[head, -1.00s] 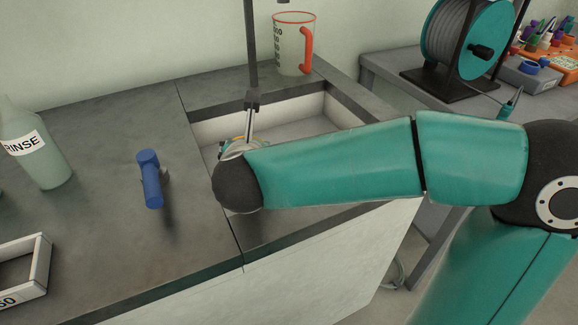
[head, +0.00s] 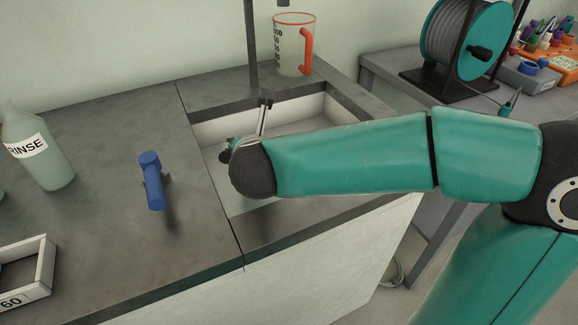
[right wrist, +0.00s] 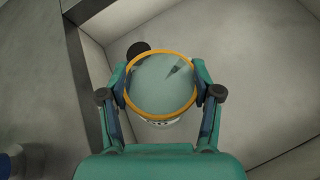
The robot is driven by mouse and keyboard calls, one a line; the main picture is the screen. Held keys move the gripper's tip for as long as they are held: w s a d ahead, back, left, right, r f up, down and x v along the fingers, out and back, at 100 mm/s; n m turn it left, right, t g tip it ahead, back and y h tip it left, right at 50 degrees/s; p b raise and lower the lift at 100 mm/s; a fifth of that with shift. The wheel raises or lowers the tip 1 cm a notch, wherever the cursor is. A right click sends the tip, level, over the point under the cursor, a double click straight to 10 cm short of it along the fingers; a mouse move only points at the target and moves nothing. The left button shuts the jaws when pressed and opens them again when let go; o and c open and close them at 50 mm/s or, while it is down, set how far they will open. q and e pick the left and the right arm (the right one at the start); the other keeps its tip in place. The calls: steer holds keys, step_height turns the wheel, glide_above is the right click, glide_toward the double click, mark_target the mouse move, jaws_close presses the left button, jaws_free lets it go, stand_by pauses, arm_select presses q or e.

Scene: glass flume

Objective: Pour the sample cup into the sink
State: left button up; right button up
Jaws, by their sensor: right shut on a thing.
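My right gripper (right wrist: 161,95) is shut on the sample cup (right wrist: 158,123), with one finger on each side. The cup has an orange rim and a small label on its near side. Its inside looks grey-green, and I cannot tell the liquid level or how far it is tilted. In the right wrist view the cup is over the sink (right wrist: 252,125), with a dark round drain (right wrist: 138,48) partly hidden behind it. In the head view my wrist hides most of the cup and gripper above the sink (head: 212,133). My left gripper is out of view.
A dark bench edge borders the sink on the left. A red-handled jug (head: 292,50) stands behind the sink, beside a dark upright pole (head: 250,45).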

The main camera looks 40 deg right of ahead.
steer(key=shift+d+m+y+p, duration=0.6)
steer(key=shift+d+y+p, duration=0.4)
steer(key=shift+d+p, duration=0.2)
stand_by(0.9)
steer(key=shift+s+d+f+m+y+p, duration=0.15)
steer(key=shift+d+m+y+p, duration=0.35)
steer(key=shift+d+p, duration=0.5)
stand_by(0.5)
steer(key=shift+d+f+m+y+p, duration=0.25)
steer(key=shift+y+p, duration=0.45)
steer(key=shift+p, duration=0.6)
steer(key=shift+d+f+m+y+p, duration=0.1)
steer(key=shift+f+m+y+p, duration=0.4)
steer(key=shift+p, duration=0.65)
steer(key=shift+d+f+m+y+p, duration=0.15)
steer(key=shift+y+p, duration=0.55)
steer(key=shift+p, duration=0.45)
stand_by(0.8)
